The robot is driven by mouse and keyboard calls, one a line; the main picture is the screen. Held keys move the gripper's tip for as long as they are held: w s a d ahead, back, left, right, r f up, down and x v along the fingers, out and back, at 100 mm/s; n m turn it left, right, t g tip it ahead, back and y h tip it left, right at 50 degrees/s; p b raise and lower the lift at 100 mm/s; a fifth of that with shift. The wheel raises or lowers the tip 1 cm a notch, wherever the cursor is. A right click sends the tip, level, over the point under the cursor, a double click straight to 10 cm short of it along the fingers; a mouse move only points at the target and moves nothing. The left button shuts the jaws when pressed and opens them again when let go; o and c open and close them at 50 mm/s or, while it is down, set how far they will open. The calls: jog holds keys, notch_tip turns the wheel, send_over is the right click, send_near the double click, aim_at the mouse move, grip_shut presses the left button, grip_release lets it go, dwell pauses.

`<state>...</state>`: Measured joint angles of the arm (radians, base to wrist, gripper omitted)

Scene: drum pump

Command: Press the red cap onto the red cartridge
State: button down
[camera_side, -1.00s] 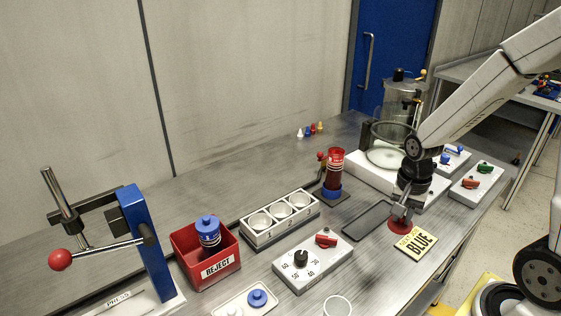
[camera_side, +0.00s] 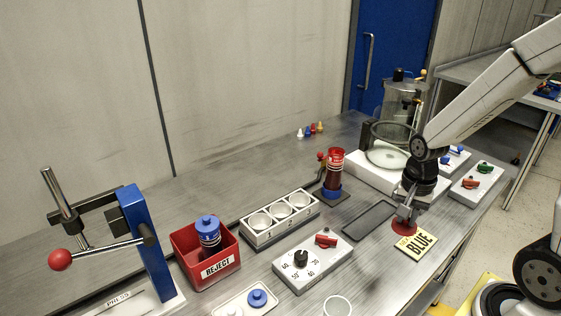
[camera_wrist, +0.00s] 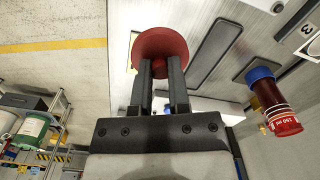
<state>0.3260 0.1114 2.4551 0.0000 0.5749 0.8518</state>
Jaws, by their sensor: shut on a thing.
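My gripper (camera_side: 404,217) is shut on the red cap (camera_side: 405,228), a round disc held by its stem at the fingertips, above the right side of the bench near the yellow BLUE card. In the wrist view the red cap (camera_wrist: 161,47) sits between the two fingers (camera_wrist: 162,80), with its wide face away from me. The red cartridge (camera_side: 334,172) stands upright on a blue base left of my gripper, apart from the cap. The cartridge (camera_wrist: 275,104) also shows at the right in the wrist view, with a red printed band at one end.
A dark empty tray (camera_side: 369,220) lies between cartridge and gripper. A white dial box (camera_side: 313,262), a three-cup block (camera_side: 279,218), a red REJECT bin (camera_side: 205,262) and a blue press (camera_side: 147,245) stand further left. A glass chamber (camera_side: 392,140) stands behind. The yellow BLUE card (camera_side: 417,243) lies near the bench edge.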

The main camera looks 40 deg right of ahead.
jog(key=w+d+r, duration=0.3)
jog(key=w, duration=0.6)
jog(key=w+d+r, duration=0.2)
jog(key=w+r, duration=0.2)
jog(key=w, duration=0.6)
jog(key=w+d+r, duration=0.3)
jog(key=w, duration=0.7)
jog(key=shift+d+r, duration=0.15)
jog(key=shift+d, duration=0.15)
jog(key=shift+f, duration=0.2)
jog(key=shift+f, duration=2.95)
jog(key=shift+f, duration=0.2)
jog(key=shift+c, duration=0.2)
grip_release()
